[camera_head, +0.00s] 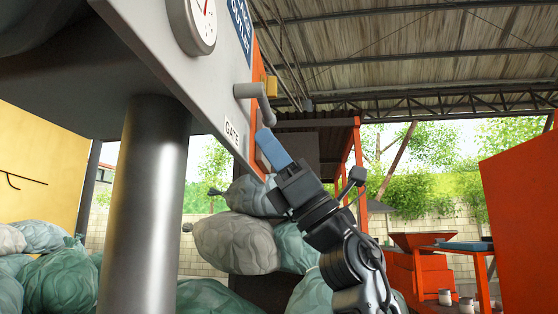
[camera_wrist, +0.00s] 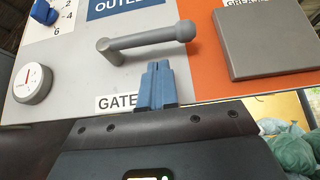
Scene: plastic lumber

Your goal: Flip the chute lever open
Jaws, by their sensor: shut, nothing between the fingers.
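The chute lever (camera_head: 256,97) is a grey bent handle on the grey machine panel, just above a white label that reads GATE (camera_head: 232,133). In the wrist view the lever (camera_wrist: 148,41) runs sideways, with its pivot at the left and its thicker knob end at the right. My gripper (camera_head: 268,140) has blue fingers that are shut with nothing between them. It is below the lever in the head view. In the wrist view the fingertips (camera_wrist: 156,66) are just below the lever's bar; I cannot tell whether they touch it.
A round gauge (camera_head: 194,24), a blue OUTLET sign (camera_wrist: 122,8), a blue dial (camera_wrist: 45,12) and a grey plate (camera_wrist: 271,42) are on the panel. A steel column (camera_head: 146,205) stands at the left. Several filled bags (camera_head: 235,243) lie below. Orange equipment (camera_head: 520,195) stands at the right.

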